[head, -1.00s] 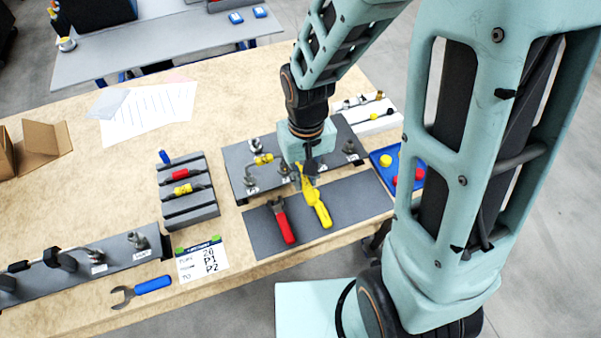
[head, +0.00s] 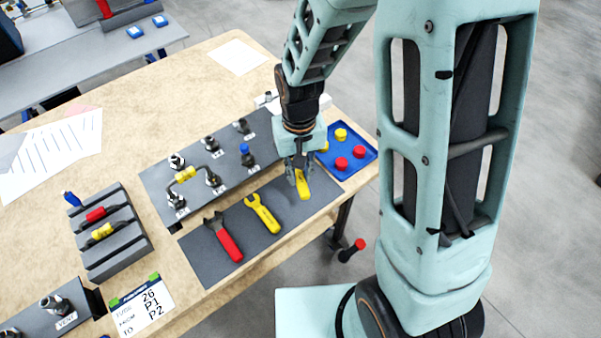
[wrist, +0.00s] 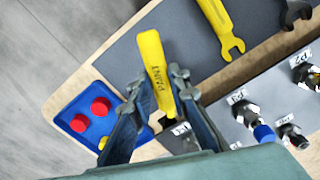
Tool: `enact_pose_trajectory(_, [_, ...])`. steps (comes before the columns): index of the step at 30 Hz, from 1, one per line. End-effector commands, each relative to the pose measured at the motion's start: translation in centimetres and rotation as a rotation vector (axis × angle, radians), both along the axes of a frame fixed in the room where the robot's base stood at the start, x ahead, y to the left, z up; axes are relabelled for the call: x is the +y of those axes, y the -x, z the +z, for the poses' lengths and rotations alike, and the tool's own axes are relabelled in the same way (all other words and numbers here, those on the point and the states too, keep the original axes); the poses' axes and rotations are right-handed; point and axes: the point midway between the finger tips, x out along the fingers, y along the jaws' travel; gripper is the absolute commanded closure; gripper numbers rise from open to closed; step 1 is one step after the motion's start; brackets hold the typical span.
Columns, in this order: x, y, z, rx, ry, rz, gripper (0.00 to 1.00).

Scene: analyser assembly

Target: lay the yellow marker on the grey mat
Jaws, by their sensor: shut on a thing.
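The yellow marker (head: 304,189) is in my gripper (head: 301,175), over the right end of the grey mat (head: 203,262). In the wrist view, the marker (wrist: 154,63), with dark lettering, sits between the two fingers of my gripper (wrist: 155,94); its far end points out over the mat (wrist: 120,62). I cannot tell whether the marker touches the mat.
On the mat lie a red-handled tool (head: 226,241) and a yellow wrench (head: 263,214). Behind is a dark plate (head: 155,183) with upright fittings. A blue tray (head: 355,170) with red and yellow caps is close to the right. The table edge is near the front.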

Motion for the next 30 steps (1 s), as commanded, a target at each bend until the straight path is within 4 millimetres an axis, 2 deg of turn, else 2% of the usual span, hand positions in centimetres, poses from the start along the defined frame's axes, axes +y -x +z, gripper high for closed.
enact_pose_trajectory(8, [0.0,0.0,-1.8,0.001,0.0,0.0,1.0])
enact_pose_trajectory(19, [0.0,0.0,-5.7,0.0,0.0,0.0,1.0])
enact_pose_trajectory(30, [0.0,0.0,-6.1,0.0,0.0,0.0,1.0])
